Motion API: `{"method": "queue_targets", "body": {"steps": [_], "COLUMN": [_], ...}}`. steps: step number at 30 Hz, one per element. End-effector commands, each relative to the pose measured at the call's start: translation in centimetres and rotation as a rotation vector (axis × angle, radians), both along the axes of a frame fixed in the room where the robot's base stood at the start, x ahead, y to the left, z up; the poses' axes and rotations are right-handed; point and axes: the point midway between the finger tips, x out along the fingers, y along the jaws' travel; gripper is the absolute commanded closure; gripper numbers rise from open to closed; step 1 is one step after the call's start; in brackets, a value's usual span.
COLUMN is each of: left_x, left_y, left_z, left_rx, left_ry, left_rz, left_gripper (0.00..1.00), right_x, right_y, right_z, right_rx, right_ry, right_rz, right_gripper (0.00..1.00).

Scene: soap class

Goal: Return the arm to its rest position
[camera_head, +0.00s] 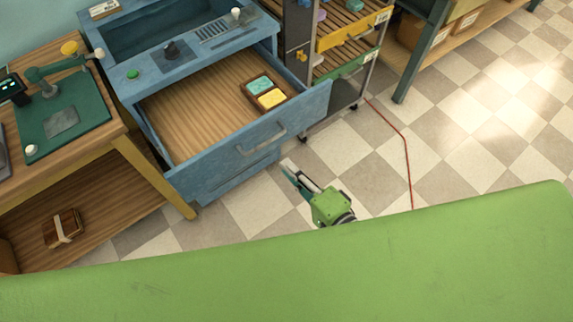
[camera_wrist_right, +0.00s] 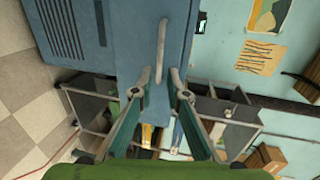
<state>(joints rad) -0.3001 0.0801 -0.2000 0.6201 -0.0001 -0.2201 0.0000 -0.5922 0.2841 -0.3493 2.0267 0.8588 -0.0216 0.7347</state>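My right gripper (camera_head: 288,169) is above the floor, just in front of the open blue drawer (camera_head: 218,100). Its green body shows, and the rest of the arm is hidden. In the right wrist view its two fingers (camera_wrist_right: 160,84) stand apart with nothing between them. The drawer handle (camera_wrist_right: 162,50) lies beyond the fingertips; in the head view a gap shows between the gripper and the handle (camera_head: 262,140). My left gripper is not in view.
A tray with a green block (camera_head: 259,84) and a yellow block (camera_head: 271,98) sits in the drawer. A shelf cart (camera_head: 345,85) stands to its right. A wooden bench with a green mat (camera_head: 62,118) is at left. Checkered floor at right is mostly clear, with a red cable (camera_head: 405,150).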

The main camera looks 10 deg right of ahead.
Motion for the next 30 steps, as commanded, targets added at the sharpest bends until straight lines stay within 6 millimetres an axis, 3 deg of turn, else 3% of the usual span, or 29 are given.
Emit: {"method": "queue_targets", "body": {"steps": [13,17,20,23,26,30], "left_x": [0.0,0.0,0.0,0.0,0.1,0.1], "left_y": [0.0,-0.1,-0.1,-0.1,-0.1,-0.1], "left_z": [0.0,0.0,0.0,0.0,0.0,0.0], "left_rx": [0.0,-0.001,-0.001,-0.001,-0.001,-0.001], "left_ry": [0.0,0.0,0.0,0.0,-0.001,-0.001], "left_rz": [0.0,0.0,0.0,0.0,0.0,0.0], "left_gripper": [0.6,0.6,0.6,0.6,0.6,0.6], "right_x": [0.0,0.0,-0.3,-1.3,-3.3,-7.8], "right_y": [0.0,-0.3,-1.1,-2.7,-4.8,-8.0], "right_z": [-0.1,-1.8,-6.3,-12.9,-20.1,-29.3], "right_rx": [0.0,-0.048,-0.168,-0.355,-0.56,-0.827], "right_ry": [0.001,0.013,0.044,0.096,0.162,0.266], "right_rz": [0.0,0.005,0.022,0.062,0.132,0.275], "right_gripper": [0.85,0.85,0.85,0.85,0.85,0.85]}}
